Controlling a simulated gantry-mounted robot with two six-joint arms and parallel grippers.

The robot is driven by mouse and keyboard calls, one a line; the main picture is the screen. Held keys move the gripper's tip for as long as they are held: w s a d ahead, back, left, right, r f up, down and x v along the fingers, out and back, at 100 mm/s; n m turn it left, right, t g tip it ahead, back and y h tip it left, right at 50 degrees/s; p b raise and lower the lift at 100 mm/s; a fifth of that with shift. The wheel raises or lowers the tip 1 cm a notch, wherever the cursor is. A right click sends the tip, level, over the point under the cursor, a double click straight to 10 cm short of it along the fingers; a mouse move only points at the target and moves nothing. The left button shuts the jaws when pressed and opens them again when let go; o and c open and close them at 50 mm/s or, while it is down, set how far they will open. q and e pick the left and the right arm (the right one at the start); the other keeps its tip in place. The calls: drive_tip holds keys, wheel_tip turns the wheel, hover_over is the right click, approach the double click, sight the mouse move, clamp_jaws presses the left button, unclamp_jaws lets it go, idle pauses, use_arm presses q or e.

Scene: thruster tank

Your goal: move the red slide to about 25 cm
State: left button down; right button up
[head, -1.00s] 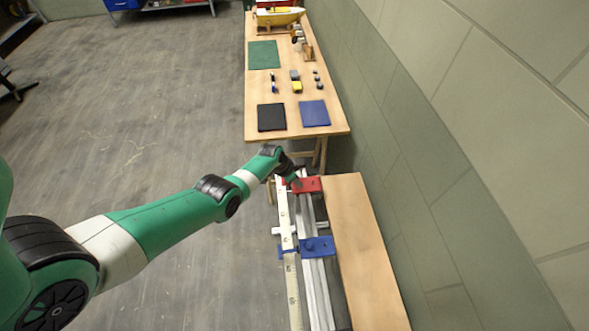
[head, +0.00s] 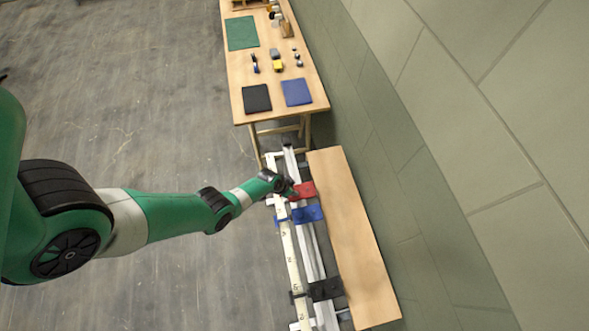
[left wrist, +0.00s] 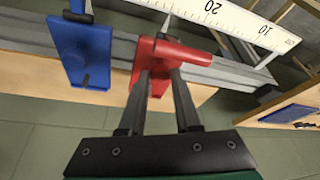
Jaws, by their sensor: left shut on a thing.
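The red slide (head: 303,190) sits on the long grey rail (head: 313,250), toward its far end. It also shows in the left wrist view (left wrist: 183,53). My left gripper (head: 291,192) is shut on the red slide; in the left wrist view its two fingers (left wrist: 162,80) reach to the slide's lower part. The white scale (head: 290,255) runs along the rail. In the left wrist view the scale (left wrist: 220,14) shows 20 and 10 to the right of the slide's narrow pointer (left wrist: 166,22). The exact reading is not visible.
A blue slide (head: 307,214) sits close to the red one on the same rail; it also shows in the left wrist view (left wrist: 82,50). A black block (head: 325,289) is farther down the rail. A wooden bench (head: 350,235) lies alongside. A table (head: 275,83) stands beyond.

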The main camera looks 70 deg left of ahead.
use_arm(q)
drive_tip(key=c, duration=0.6)
unclamp_jaws()
drive_tip(key=shift+r+p, duration=0.4)
drive_tip(key=p+v, duration=0.7)
drive_tip(key=v, duration=0.3)
drive_tip(key=shift+s+d+r, duration=0.1)
drive_tip(key=shift+s+r, duration=0.2)
drive_tip(key=shift+s, duration=0.05)
